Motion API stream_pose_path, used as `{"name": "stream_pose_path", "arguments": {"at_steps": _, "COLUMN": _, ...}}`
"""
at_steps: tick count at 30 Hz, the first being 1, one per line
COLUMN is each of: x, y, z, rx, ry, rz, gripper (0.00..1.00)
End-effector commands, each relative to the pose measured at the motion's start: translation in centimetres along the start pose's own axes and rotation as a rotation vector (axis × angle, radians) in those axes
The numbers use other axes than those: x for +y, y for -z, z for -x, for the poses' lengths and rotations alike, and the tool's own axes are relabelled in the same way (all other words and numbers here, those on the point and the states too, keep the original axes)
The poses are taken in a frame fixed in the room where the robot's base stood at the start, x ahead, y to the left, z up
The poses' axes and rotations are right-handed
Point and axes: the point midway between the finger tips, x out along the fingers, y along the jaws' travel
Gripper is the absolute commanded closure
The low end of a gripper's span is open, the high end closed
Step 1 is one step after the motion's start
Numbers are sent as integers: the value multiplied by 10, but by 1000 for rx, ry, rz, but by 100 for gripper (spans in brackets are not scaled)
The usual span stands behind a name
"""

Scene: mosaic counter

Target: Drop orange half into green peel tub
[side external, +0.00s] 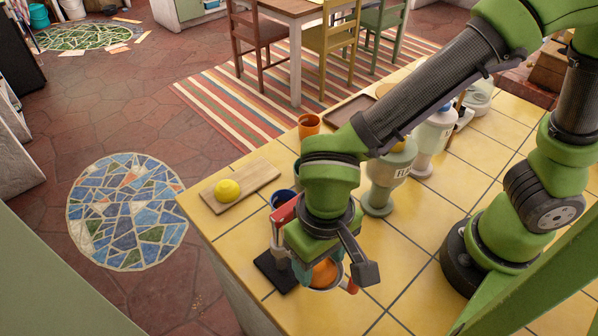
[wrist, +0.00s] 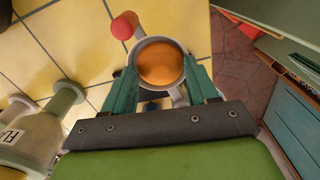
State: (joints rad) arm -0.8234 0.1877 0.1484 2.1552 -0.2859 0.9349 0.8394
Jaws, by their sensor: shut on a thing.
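An orange half (wrist: 161,64) shows its round orange face inside the rim of a pale grey cup (wrist: 139,48) in the wrist view. In the side view the orange half (side external: 325,272) is partly covered by my wrist. My gripper (wrist: 160,72) has its teal fingers on either side of the orange half, closed on it, at the cup. Whether the orange half touches the cup's inside I cannot tell. I cannot make out a green peel tub in either view.
A red-topped stand (side external: 284,211) on a black base (side external: 275,272) is beside my gripper. A yellow fruit (side external: 227,190) lies on a wooden board (side external: 252,181). A blue cup (side external: 282,199), an orange cup (side external: 308,125) and a labelled jar (side external: 382,185) stand on the tiled counter.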

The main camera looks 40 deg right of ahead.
Motion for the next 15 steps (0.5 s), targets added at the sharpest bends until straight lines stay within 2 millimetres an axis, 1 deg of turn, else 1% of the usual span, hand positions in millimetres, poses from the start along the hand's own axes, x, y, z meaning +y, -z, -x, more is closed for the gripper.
{"name": "stream_pose_path", "arguments": {"at_steps": 15, "x": 0, "y": 1, "z": 30, "rx": 2, "ry": 2, "rz": -1, "gripper": 73}}
